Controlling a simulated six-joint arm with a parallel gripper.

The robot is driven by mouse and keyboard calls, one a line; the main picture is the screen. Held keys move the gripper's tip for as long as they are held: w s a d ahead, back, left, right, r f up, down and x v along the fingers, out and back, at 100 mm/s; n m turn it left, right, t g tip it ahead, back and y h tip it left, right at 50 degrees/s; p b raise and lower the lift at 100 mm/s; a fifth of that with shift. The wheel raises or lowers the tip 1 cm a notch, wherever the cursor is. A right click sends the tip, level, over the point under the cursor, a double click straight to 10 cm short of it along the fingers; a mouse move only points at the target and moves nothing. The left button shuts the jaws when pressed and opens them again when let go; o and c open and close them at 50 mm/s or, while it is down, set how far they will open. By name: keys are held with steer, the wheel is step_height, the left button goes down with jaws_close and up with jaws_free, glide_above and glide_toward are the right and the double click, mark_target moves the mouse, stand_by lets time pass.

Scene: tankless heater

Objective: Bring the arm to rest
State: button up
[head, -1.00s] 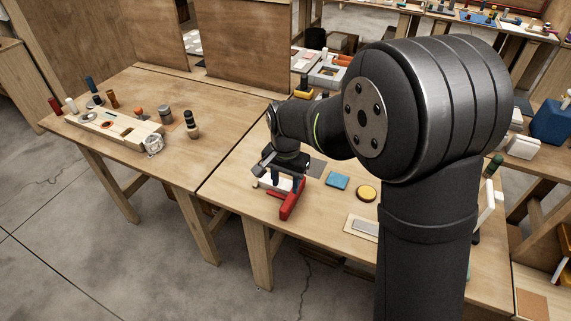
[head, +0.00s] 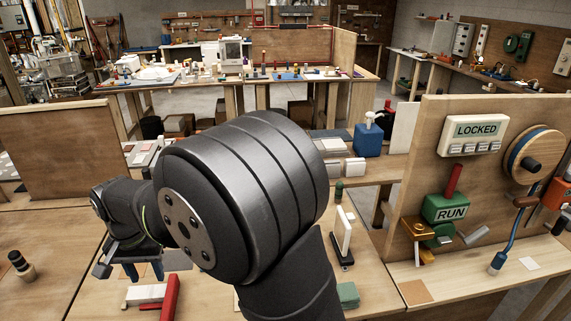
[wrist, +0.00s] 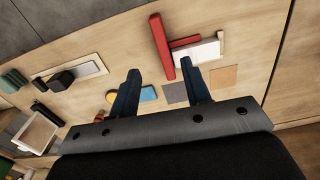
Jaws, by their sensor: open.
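My gripper (head: 143,270) is at the lower left of the head view, partly behind my own large dark arm joint. In the wrist view my gripper (wrist: 162,72) has its two blue fingers spread apart with nothing between them. It is above the wooden table (wrist: 115,60). A red bar (wrist: 162,47) and a white block (wrist: 197,50) lie beyond the fingertips, apart from them. In the head view the red bar (head: 170,300) and white block (head: 147,293) show just below the gripper.
A blue tile (wrist: 148,94) and grey tile (wrist: 175,93) lie near the fingers. In the head view, an upright panel with a green RUN block (head: 446,208) and LOCKED box (head: 477,135) stands at right. A white upright piece (head: 344,232) and blue container (head: 368,139) stand right of my arm.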

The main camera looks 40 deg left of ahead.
mark_target(170, 311)
steer(key=shift+f, duration=0.15)
step_height(170, 311, down, 17)
steer(key=shift+f, duration=0.1)
stand_by(0.4)
steer(key=shift+f, duration=0.25)
steer(key=shift+w+d+r+n, duration=0.2)
steer(key=shift+n, duration=0.1)
steer(key=shift+w+d+n, duration=0.3)
steer(key=shift+n, duration=0.1)
stand_by(1.6)
